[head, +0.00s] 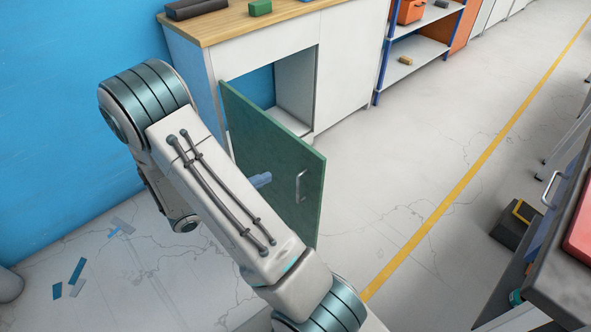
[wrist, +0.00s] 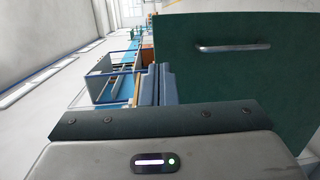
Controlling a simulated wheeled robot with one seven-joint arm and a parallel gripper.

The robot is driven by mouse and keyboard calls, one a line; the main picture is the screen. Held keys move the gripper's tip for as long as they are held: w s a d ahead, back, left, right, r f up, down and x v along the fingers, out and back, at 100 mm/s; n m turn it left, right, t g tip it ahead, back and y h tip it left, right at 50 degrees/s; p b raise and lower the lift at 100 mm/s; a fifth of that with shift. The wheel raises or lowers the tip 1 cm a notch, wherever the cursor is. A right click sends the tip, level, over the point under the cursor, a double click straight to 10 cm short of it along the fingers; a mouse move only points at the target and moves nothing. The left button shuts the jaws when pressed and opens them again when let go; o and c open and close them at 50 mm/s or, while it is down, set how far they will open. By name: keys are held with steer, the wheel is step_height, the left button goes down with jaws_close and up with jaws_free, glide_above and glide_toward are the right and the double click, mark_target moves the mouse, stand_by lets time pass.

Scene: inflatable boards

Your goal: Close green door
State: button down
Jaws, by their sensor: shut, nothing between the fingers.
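The green door (head: 275,155) stands wide open, swung out from the white cabinet (head: 345,75), with the dark opening behind its hinged edge. Its silver handle (head: 300,186) is near the free edge. In the wrist view the green door (wrist: 240,80) fills the right side, with the handle (wrist: 233,47) across its upper part. My gripper (head: 262,180) shows as blue fingertips beside the door's handle-side face, left of the handle. In the wrist view my gripper's fingers (wrist: 157,72) are together and empty, left of the door. I cannot tell whether they touch it.
A wooden worktop (head: 235,22) tops the cabinet, with a green block (head: 260,8) on it. A blue wall (head: 70,90) is at the left. A dark bench (head: 560,240) stands at the right. The floor between, with a yellow line (head: 470,170), is clear.

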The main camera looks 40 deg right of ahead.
mark_target(304, 155)
steer(key=shift+n+t+h, duration=0.4)
steer(key=shift+t+h, duration=0.1)
steer(key=shift+t, duration=0.4)
steer(key=w+d+f, duration=0.1)
steer(key=d, duration=0.3)
steer(key=d+f+b, duration=0.1)
steer(key=d, duration=0.4)
steer(key=w+d+f, duration=0.1)
steer(key=d, duration=0.3)
steer(key=shift+w+d+f, duration=0.25)
steer(key=shift+w+d, duration=0.05)
steer(key=shift+w, duration=0.05)
